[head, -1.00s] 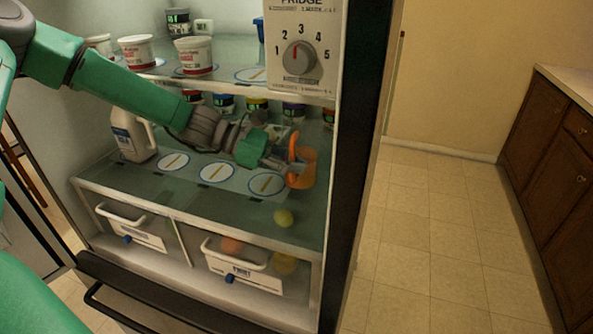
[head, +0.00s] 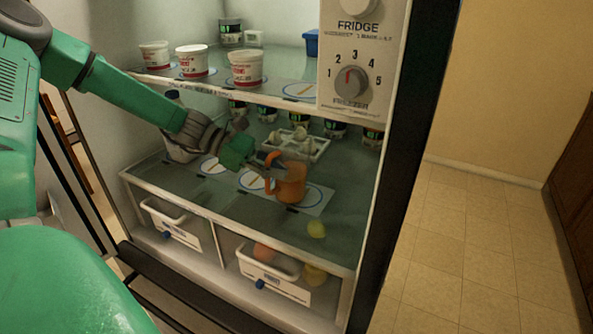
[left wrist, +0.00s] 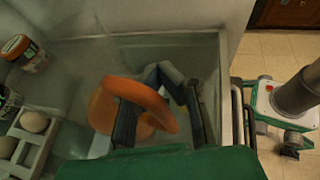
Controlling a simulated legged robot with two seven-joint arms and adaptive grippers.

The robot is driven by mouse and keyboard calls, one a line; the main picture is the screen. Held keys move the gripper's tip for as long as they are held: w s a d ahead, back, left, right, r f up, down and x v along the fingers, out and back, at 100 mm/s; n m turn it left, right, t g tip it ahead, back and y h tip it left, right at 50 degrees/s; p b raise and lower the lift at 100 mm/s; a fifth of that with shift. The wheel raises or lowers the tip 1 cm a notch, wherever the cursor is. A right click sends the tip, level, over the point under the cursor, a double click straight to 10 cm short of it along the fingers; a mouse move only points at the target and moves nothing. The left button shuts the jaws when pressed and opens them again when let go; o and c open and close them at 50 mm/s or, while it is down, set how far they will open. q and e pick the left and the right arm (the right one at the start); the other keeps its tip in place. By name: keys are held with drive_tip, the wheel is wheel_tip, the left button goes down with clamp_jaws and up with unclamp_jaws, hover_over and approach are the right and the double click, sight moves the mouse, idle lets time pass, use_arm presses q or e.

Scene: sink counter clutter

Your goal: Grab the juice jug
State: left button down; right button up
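The orange juice jug (head: 291,186) is upright at the right of the fridge's middle shelf, over the right-hand round marker. I cannot tell whether its base touches the shelf. My left gripper (head: 266,160) reaches in from the left at the jug's handle side. In the left wrist view, the orange handle (left wrist: 150,96) loops around one dark finger of the left gripper (left wrist: 165,100), with the other finger on its right. My right gripper is not in view.
A white jug (head: 181,150) stands left, partly behind my arm. An egg tray (head: 300,147) and dark jars (head: 335,129) stand behind the orange jug. White tubs (head: 246,69) stand above; drawers (head: 272,277) are below.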

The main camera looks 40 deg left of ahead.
use_arm(q)
drive_tip(key=shift+s+a, duration=0.45)
drive_tip(key=shift+a, duration=0.4)
drive_tip(key=shift+s+a, duration=0.4)
drive_tip(key=shift+a, duration=0.4)
drive_tip(key=shift+s+a, duration=0.45)
drive_tip(key=shift+a, duration=0.55)
drive_tip(key=shift+c, duration=2.3)
unclamp_jaws()
drive_tip(key=shift+s, duration=0.1)
